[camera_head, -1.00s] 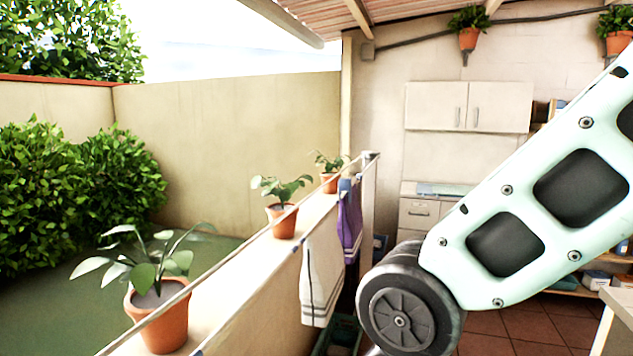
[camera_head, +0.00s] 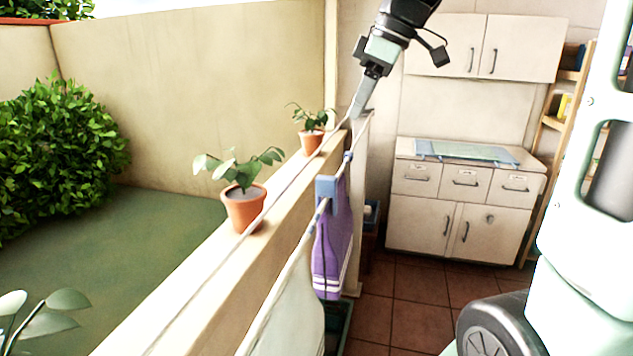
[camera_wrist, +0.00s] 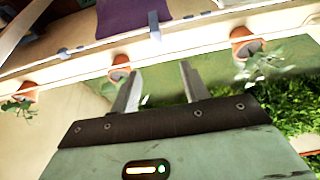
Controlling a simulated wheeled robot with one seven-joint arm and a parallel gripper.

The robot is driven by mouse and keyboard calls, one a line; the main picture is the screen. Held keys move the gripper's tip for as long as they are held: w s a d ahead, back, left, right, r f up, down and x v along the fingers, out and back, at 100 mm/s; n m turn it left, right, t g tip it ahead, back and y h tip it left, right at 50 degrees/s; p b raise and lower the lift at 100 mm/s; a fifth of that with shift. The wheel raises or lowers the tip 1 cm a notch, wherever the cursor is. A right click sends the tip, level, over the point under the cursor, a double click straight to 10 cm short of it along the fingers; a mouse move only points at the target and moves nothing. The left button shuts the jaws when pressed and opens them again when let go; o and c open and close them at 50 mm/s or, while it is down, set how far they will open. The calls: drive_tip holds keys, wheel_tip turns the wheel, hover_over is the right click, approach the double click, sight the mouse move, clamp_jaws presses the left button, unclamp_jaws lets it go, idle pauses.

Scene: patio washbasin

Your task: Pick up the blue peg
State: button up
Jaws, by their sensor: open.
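A blue peg (camera_head: 328,190) sits on the clothesline at the top of a purple towel (camera_head: 332,250). A smaller bluish peg (camera_head: 347,157) is farther along the line. In the wrist view, a pale peg (camera_wrist: 155,32) shows on the line by the purple cloth (camera_wrist: 132,14); I cannot tell which peg this is. My gripper (camera_head: 360,104) is above the far end of the low wall, higher than the pegs and apart from them. Its two fingers (camera_wrist: 160,84) are spread in the wrist view, with nothing between them.
A low wall (camera_head: 180,290) with potted plants (camera_head: 243,205) runs beside the clothesline. A white towel (camera_head: 297,310) hangs nearer. A cabinet (camera_head: 465,200) stands at the back right. The tiled floor (camera_head: 420,295) between is clear.

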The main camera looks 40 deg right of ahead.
drive_tip(key=p, duration=0.3)
approach(327, 177)
drive_tip(key=x, duration=0.5)
drive_tip(key=shift+s+a+r, duration=0.1)
drive_tip(key=shift+s+a, duration=0.1)
drive_tip(key=shift+a, duration=0.1)
drive_tip(key=shift+d+p+x, duration=0.15)
drive_tip(key=shift+p+x, duration=0.6)
drive_tip(key=shift+x, duration=0.6)
drive_tip(key=shift+d+p+x, duration=0.15)
drive_tip(key=shift+p+x, duration=0.6)
drive_tip(key=shift+x, duration=0.55)
drive_tip(key=shift+w, duration=0.1)
clamp_jaws()
